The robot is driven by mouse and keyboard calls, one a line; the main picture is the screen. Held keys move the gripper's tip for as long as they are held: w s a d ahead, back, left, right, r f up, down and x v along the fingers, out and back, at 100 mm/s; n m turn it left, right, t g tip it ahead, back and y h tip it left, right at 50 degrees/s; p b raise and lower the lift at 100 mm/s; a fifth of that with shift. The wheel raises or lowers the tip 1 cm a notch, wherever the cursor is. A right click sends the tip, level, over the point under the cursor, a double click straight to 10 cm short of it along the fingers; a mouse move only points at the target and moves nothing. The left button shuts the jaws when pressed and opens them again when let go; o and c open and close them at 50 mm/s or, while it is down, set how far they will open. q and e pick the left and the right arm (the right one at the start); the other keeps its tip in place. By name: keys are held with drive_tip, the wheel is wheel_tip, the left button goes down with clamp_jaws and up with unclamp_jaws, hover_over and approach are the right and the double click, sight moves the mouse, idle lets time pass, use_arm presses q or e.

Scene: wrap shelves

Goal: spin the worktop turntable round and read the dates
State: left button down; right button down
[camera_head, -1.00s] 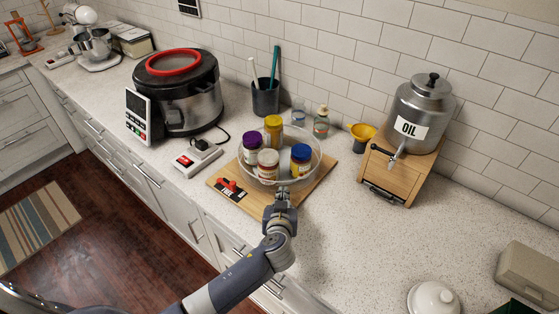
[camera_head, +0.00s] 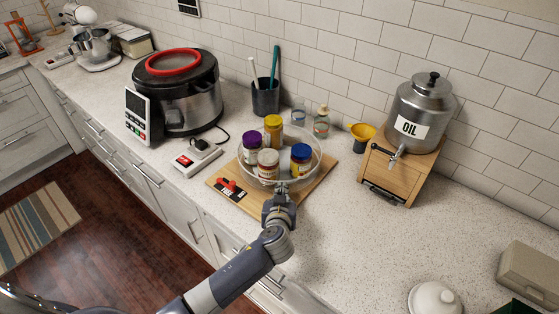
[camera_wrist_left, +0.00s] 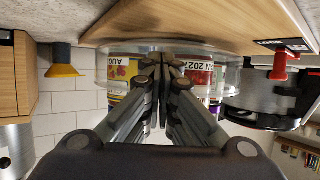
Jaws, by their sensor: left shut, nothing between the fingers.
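The turntable is a clear round tray with a raised rim (camera_head: 314,170), standing on a wooden board on the worktop. It holds a purple-lidded jar (camera_head: 252,150), a yellow-lidded jar (camera_head: 273,133), a white jar with a pale lid (camera_head: 268,168) and a blue-lidded jar (camera_head: 300,162). My left gripper (camera_head: 281,187) is shut and empty at the tray's front rim; contact is hard to tell. In the left wrist view, upside down, its fingertips (camera_wrist_left: 161,60) partly cover the jars. One label (camera_wrist_left: 198,62) reads "JAN 202" with the last digit unclear; another (camera_wrist_left: 122,62) shows "AUG".
A cooker (camera_head: 178,95) and a plugged-in socket box (camera_head: 198,158) stand left. The utensil cup (camera_head: 265,98) is behind; the oil dispenser (camera_head: 418,112) stands right.

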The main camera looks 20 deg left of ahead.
sight(270, 187)
use_arm(q)
drive_tip(key=shift+s+a, duration=0.5)
drive_tip(key=shift+a, duration=0.35)
drive_tip(key=shift+a, duration=1)
drive_tip(key=shift+s+d, duration=0.15)
drive_tip(key=shift+s, duration=0.55)
drive_tip(key=shift+s+d, duration=0.1)
drive_tip(key=shift+s, duration=0.9)
